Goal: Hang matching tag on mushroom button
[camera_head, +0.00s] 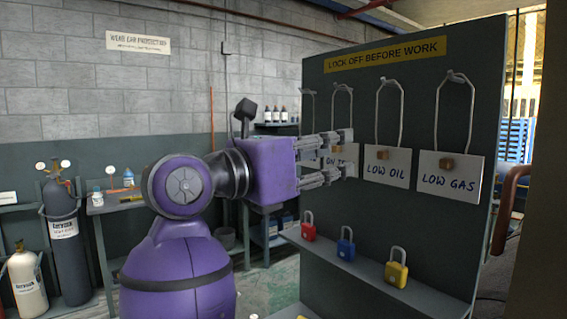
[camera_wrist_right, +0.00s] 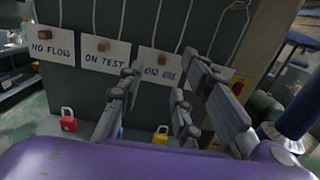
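Several white tags hang from wire loops on the dark panel: LOW GAS (camera_head: 450,180), LOW OIL (camera_head: 387,168) and a partly hidden ON TEST tag (camera_head: 327,162). Each has a small brown block on it. My right gripper (camera_head: 349,153) is open and empty in front of the ON TEST and LOW OIL tags. In the right wrist view, NO FLOW (camera_wrist_right: 52,50) and ON TEST (camera_wrist_right: 104,56) show clearly, while the fingers partly cover LOW OIL (camera_wrist_right: 160,70). My left gripper is not in view.
Below the tags, a shelf (camera_head: 370,267) holds red (camera_head: 308,228), blue (camera_head: 346,246) and yellow (camera_head: 396,270) padlocks. A yellow sign (camera_head: 386,54) tops the panel (camera_head: 420,110). Gas cylinders (camera_head: 62,240) stand at left. Open floor shows left of the panel.

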